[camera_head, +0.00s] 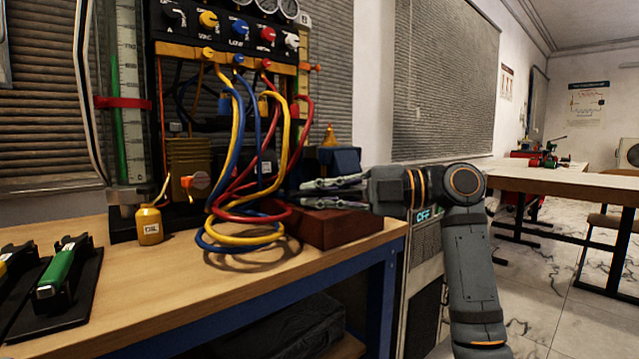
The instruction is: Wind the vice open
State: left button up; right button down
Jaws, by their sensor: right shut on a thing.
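What looks like the vice is a dark blue block (340,160) at the bench's right end, with a pointed brass piece (330,137) at its top. A reddish-brown block (335,228) lies on the bench just below it. My right gripper (312,193) reaches in from the right, in front of the blue body. Its fingers are closed, level, on something small at the vice's front, apparently its handle. The fingers hide most of that part, and I cannot tell how far apart the vice jaws are. My left gripper is out of view.
Yellow, blue and red hoses (240,236) loop down from the gauge panel (230,40), close left of my right fingertips. The bench front (190,300) is clear.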

jog(key=shift+f+n+h, duration=0.5)
jog(key=shift+f+h, duration=0.1)
jog(key=shift+f, duration=0.2)
jog(key=c, duration=1.4)
grip_release()
jog(key=shift+c, duration=0.2)
jog(key=v, duration=1.2)
